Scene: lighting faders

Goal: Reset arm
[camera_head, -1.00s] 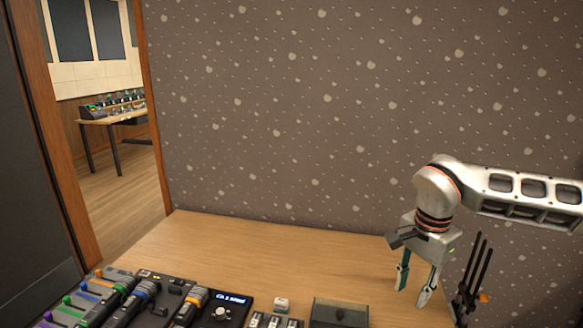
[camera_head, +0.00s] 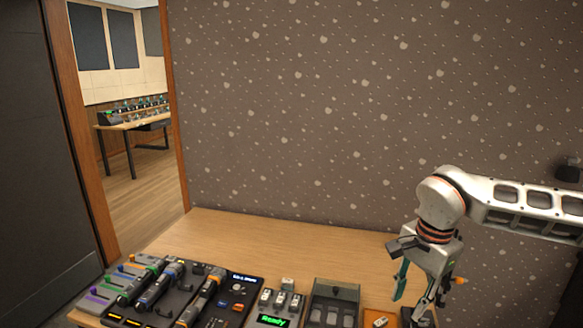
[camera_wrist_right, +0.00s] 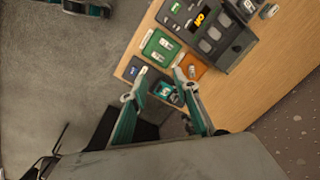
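My right arm (camera_head: 515,203) comes in from the right, with the forearm roughly level and the wrist bent down. My right gripper (camera_head: 411,298) hangs fingers-down over the right end of the wooden desk (camera_head: 290,242). In the right wrist view the gripper's two green fingers (camera_wrist_right: 157,88) are spread apart with nothing held between them. A small teal-and-white item (camera_wrist_right: 165,91) lies below, between the fingers in that view; I cannot tell exactly how far below. My left arm and gripper are not in view.
Fader consoles (camera_head: 160,292) stand at the desk's front left. A small "Ready" box (camera_head: 272,320) and a dark lidded case (camera_head: 333,294) are beside them. An orange tray (camera_head: 376,319) is near the gripper. The patterned wall (camera_head: 320,120) closes the back; the desk's rear strip is clear.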

